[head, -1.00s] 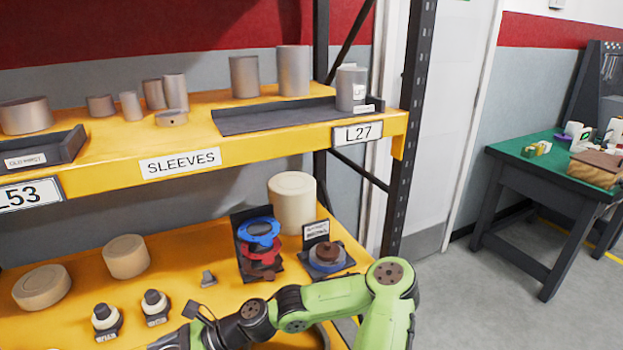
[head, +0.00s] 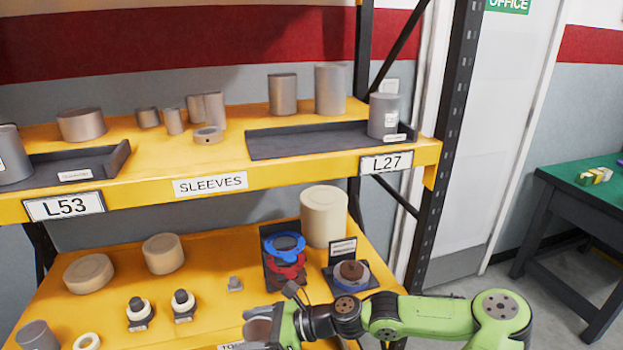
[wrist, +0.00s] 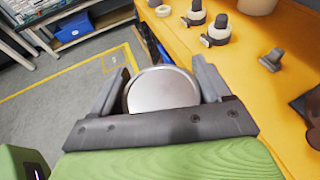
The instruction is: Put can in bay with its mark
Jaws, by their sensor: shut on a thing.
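My gripper (wrist: 160,95) is shut on a grey metal can (wrist: 162,90); the wrist view shows its round, plain top between the fingers. In the head view the held can (head: 262,327) is at the bottom, in front of the lower shelf, and any mark on it cannot be made out. On the upper shelf are two dark tray bays. The L27 bay (head: 300,143) has a grey can (head: 383,115) with a white label at its right end and bare space to the left. The L53 bay (head: 90,163) has a labelled grey can (head: 12,157) at its left.
Loose grey sleeves (head: 330,90) stand behind the bays. The lower shelf holds cream cylinders (head: 323,217), blue and red rings (head: 285,247), and small black-and-cream parts (head: 138,310). A dark rack post (head: 447,150) stands right of L27. A green-topped table (head: 590,190) is far right.

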